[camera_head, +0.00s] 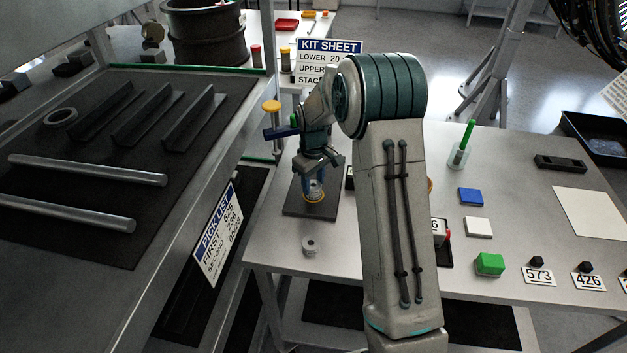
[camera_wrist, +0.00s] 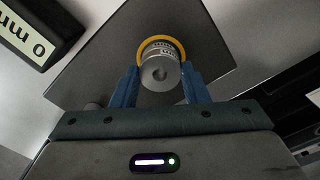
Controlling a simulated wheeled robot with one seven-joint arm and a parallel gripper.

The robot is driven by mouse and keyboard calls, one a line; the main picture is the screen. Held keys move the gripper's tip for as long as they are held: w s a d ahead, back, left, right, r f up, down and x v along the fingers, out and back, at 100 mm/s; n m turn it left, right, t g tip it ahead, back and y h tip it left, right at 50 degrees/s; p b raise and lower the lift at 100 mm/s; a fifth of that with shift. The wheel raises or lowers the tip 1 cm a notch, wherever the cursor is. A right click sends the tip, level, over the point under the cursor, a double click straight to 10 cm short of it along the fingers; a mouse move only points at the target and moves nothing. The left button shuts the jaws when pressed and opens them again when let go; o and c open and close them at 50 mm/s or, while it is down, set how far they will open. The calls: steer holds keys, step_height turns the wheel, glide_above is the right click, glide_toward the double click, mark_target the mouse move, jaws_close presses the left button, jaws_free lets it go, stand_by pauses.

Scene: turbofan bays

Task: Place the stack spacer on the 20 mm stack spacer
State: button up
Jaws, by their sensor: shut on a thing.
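My gripper (camera_head: 315,180) points down over a dark square plate (camera_head: 296,210) on the table. Its two blue fingers (camera_wrist: 160,85) are shut on a grey cylindrical spacer (camera_wrist: 159,72) with a small hole in its end face. Small markings show on the spacer's side. I cannot tell whether the held spacer touches a part under it; that contact is hidden. Another small grey spacer (camera_head: 309,246) lies on the table in front of the plate.
A label block ending in "0 mm" (camera_wrist: 40,30) stands beside the plate. A shelf with bars and a ring (camera_head: 61,117) is at the left. A kit sheet (camera_head: 329,60) stands behind. Blue, white and green blocks (camera_head: 489,264) lie to the right of my arm.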

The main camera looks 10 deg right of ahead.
mark_target(313, 185)
steer(key=o, duration=1.1)
steer(key=shift+f, duration=0.1)
step_height(313, 185, up, 11)
steer(key=s+r+m, duration=0.2)
steer(key=s+r, duration=0.4)
steer(key=s, duration=0.2)
steer(key=shift+s+f+m+t+b, duration=0.15)
steer(key=shift+s+m+t, duration=0.5)
steer(key=shift+s, duration=3.2)
steer(key=shift+s+f+m+t+b, duration=0.3)
steer(key=shift+s+m, duration=0.65)
steer(key=shift+s, duration=2.95)
steer(key=shift+s+f+m+t, duration=0.1)
steer(key=shift+s+m+t, duration=0.6)
steer(key=shift+s, duration=3.15)
